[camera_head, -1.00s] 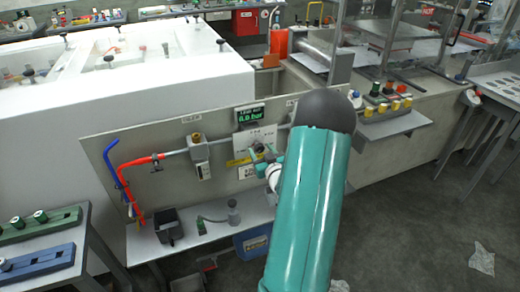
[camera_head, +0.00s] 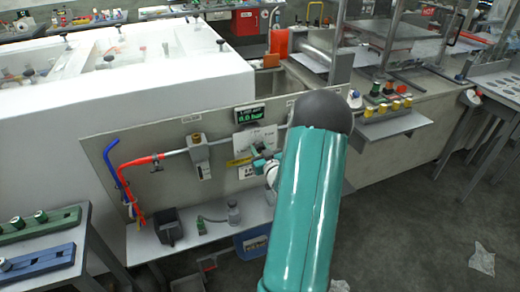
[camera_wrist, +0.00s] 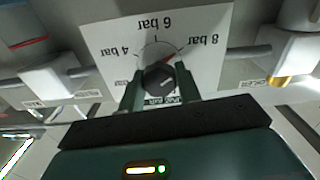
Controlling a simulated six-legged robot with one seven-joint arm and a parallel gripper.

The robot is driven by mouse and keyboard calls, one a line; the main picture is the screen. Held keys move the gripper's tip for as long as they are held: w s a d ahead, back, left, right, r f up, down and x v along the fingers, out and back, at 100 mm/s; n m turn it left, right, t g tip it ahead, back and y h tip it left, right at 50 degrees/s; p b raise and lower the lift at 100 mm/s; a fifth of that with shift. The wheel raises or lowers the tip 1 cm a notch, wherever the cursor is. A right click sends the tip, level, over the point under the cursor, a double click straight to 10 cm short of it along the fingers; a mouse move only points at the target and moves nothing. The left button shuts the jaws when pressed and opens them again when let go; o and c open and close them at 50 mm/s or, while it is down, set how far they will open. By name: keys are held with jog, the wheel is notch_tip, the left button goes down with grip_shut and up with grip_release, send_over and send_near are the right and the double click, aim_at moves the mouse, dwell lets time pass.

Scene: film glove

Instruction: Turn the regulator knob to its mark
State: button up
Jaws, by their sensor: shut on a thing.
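The dark regulator knob (camera_wrist: 158,79) sits between the two green fingers of my gripper (camera_wrist: 159,88) in the wrist view, and the gripper is shut on it. Behind the knob is a white dial plate (camera_wrist: 110,40) with 4 bar, 6 bar and 8 bar printed upside down in this view. A red pointer line shows at the knob's upper right, between the 6 and 8 bar labels. In the head view my gripper (camera_head: 262,160) is at the panel, and my arm hides part of it. The green display (camera_head: 250,115) above the dial seems to read 0.0 bar.
A grey panel (camera_head: 110,145) carries a pipe with a red hose (camera_head: 130,165), a blue hose (camera_head: 108,155) and a valve block (camera_head: 199,150).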

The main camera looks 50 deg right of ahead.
jog(key=n, duration=0.5)
jog(key=shift+w+a+n, duration=0.1)
jog(key=shift+n, duration=0.2)
jog(key=n, duration=0.6)
jog(key=shift+f, duration=0.1)
jog(key=n, duration=0.5)
jog(key=shift+n, duration=0.4)
jog(key=n, duration=0.6)
jog(key=o, duration=1)
jog(key=shift+c, duration=0.2)
